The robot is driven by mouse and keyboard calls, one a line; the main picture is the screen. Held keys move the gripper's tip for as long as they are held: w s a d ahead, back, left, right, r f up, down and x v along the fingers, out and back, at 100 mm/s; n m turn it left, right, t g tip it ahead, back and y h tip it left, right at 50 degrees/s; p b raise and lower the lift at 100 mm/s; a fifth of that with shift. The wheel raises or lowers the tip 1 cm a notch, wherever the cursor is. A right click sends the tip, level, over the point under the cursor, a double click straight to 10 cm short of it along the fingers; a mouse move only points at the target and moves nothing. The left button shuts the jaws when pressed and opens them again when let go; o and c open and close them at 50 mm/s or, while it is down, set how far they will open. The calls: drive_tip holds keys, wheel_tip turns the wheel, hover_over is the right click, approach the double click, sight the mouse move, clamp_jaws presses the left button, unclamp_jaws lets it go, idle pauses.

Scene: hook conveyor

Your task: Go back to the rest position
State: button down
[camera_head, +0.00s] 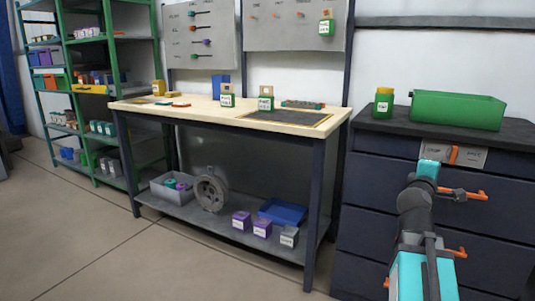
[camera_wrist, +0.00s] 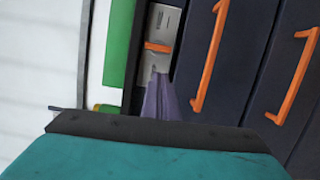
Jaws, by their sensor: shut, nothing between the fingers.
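My gripper (camera_wrist: 158,80) shows in the wrist view as two grey-purple fingers closed together, with nothing between them. It points toward a grey metal plate (camera_wrist: 161,22) with an orange piece (camera_wrist: 158,47) on the front of the dark drawer cabinet. Whether the fingertips touch the plate cannot be told. In the head view my arm reaches up in front of the cabinet (camera_head: 365,190), and the fingers are not clearly visible behind my teal wrist. The plate (camera_head: 470,156) and its orange piece (camera_head: 454,155) also show there.
Orange drawer handles (camera_head: 462,194) stick out close to my arm. A green bin (camera_head: 458,110) and a green-yellow container (camera_head: 383,103) stand on the cabinet. The workbench (camera_head: 215,112) holds labelled green boxes and stands left. Open floor (camera_head: 80,240) lies in front of the bench.

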drive_tip(key=w+a+f+n+g+y+p, duration=0.1)
drive_tip(key=w+a+f+y+p, duration=0.15)
drive_tip(key=a+f+p, duration=0.3)
drive_tip(key=w+a+f+n+y+p, duration=0.1)
drive_tip(key=w+a+f+y+p, duration=0.1)
drive_tip(key=w+a+f+p, duration=0.35)
drive_tip(key=s+a+f+g+y+p, duration=0.1)
drive_tip(key=s+a+f+g+p, duration=0.1)
drive_tip(key=s+a+f+p, duration=0.5)
drive_tip(key=a+f+g+y+p, duration=0.2)
drive_tip(key=f+p, duration=0.3)
drive_tip(key=f, duration=0.5)
drive_tip(key=s+a+f+m+g+y+p, duration=0.1)
drive_tip(key=s+a+f+g+p, duration=0.1)
drive_tip(key=s+a+f+p, duration=0.3)
drive_tip(key=s+a+f+m+g+y+p, duration=0.15)
drive_tip(key=s+f, duration=0.25)
drive_tip(key=s, duration=0.4)
drive_tip(key=s+a+f+m+g+p, duration=0.1)
drive_tip(key=s+a+f+g+p, duration=0.25)
drive_tip(key=s, duration=0.25)
drive_tip(key=s+a+f+m+g+y, duration=0.1)
drive_tip(key=s+a+m+g, duration=0.2)
drive_tip(key=s, duration=0.7)
drive_tip(key=s+a+f+m+g+y+p, duration=0.1)
drive_tip(key=s+a+f+m+g+y, duration=0.1)
drive_tip(key=s, duration=0.7)
drive_tip(key=shift+s+a+m+g, duration=0.35)
drive_tip(key=shift+a+m+g, duration=0.15)
drive_tip(key=shift+a+m, duration=0.9)
